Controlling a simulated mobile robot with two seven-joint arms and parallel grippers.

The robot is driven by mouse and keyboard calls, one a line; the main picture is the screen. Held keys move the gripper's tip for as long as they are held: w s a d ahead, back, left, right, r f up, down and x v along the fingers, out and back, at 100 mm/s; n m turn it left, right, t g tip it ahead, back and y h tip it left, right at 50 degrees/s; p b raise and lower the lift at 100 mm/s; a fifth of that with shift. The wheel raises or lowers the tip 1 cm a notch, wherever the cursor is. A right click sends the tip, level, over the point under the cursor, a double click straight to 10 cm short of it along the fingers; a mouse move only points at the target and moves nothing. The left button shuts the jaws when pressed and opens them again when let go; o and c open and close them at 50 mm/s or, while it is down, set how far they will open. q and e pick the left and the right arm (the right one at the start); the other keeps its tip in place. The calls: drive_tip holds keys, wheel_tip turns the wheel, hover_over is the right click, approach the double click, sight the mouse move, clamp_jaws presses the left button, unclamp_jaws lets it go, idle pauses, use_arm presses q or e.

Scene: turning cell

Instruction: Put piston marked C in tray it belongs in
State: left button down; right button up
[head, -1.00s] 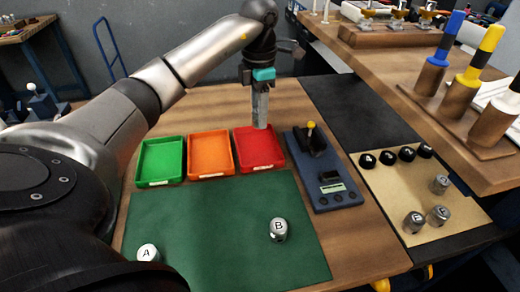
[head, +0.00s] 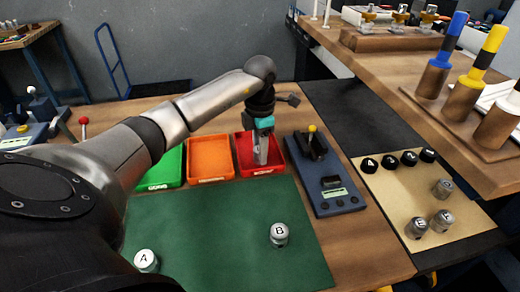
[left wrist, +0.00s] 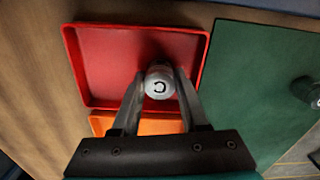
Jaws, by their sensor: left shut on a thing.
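The piston marked C (left wrist: 158,84) is a silver cylinder with its letter facing the left wrist camera. My left gripper (head: 262,160) is shut on it, fingers pointing down over the red tray (head: 241,173). In the left wrist view my left gripper (left wrist: 159,92) has one finger on each side of the piston, over the red tray's (left wrist: 95,60) edge region. Whether the piston touches the tray floor I cannot tell. The orange tray (head: 211,168) and green tray (head: 153,184) stand to the left of the red one. My right gripper is not in view.
Pistons marked A (head: 147,261) and B (head: 279,235) stand on the green mat (head: 220,260). A blue gauge device (head: 328,190) is right of the red tray. A tan board (head: 385,190) holds black caps and several silver pistons.

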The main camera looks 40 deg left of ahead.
use_arm(q)
drive_tip(key=shift+f, duration=0.15)
drive_tip(key=shift+c, duration=2.1)
unclamp_jaws()
wheel_tip(320, 180, up, 12)
drive_tip(key=p, duration=0.1)
